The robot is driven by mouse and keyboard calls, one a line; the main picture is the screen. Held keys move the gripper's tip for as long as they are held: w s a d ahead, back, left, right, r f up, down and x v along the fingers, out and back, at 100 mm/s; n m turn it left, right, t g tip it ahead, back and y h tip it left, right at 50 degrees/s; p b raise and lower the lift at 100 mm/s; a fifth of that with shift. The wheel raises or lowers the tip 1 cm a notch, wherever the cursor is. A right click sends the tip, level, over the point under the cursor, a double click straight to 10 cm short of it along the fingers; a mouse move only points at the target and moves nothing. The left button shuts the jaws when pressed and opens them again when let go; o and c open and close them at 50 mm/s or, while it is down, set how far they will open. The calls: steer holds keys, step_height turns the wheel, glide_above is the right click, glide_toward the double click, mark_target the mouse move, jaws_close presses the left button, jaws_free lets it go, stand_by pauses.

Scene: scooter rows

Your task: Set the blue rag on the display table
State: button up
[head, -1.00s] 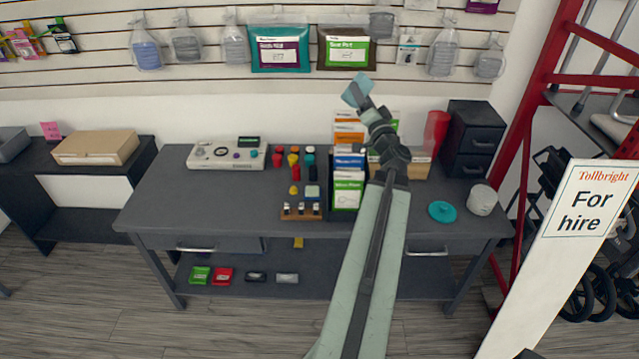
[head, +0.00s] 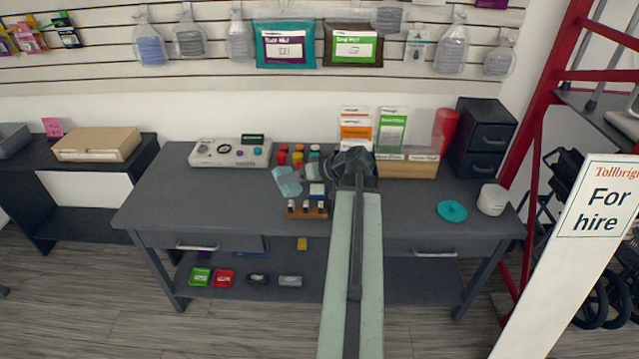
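The blue rag (head: 287,182) is a small pale blue piece at the end of my arm. My gripper (head: 301,174) appears shut on it, with the fingers small and partly covered by the rag. The rag shows in front of the middle of a dark grey table (head: 180,205), beside small coloured caps and above a wooden block. I cannot tell whether it touches anything there. I cannot tell for sure whether this grey table or the low black one at the left (head: 62,185) is the display table.
On the grey table are a white console (head: 230,153), coloured caps (head: 284,153), a wooden block (head: 306,209), leaflets (head: 391,130), a teal lid (head: 452,211), a white pot (head: 492,199) and black drawers (head: 480,140). My arm hides part of the middle.

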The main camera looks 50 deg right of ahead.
mark_target(296, 191)
steer(key=shift+n+g, duration=0.6)
steer(key=shift+g, duration=0.2)
steer(key=f, duration=0.1)
steer(key=s+a+f, duration=0.1)
steer(key=a+f, duration=0.1)
steer(key=shift+s+f+b, duration=0.25)
steer(key=shift+b, duration=0.05)
steer(key=s+d+f+g+h, duration=0.1)
steer(key=s+d, duration=0.3)
steer(key=s, duration=0.4)
steer(key=s+d+f+g+h, duration=0.1)
steer(key=s+d+f+g, duration=0.1)
steer(key=s, duration=0.7)
steer(key=s+d+f+n+g+h, duration=0.1)
steer(key=s+d+f+g, duration=0.1)
steer(key=s+d, duration=0.4)
steer(key=s+f, duration=0.1)
steer(key=s, duration=0.2)
steer(key=shift+f, duration=0.4)
steer(key=shift+a, duration=0.1)
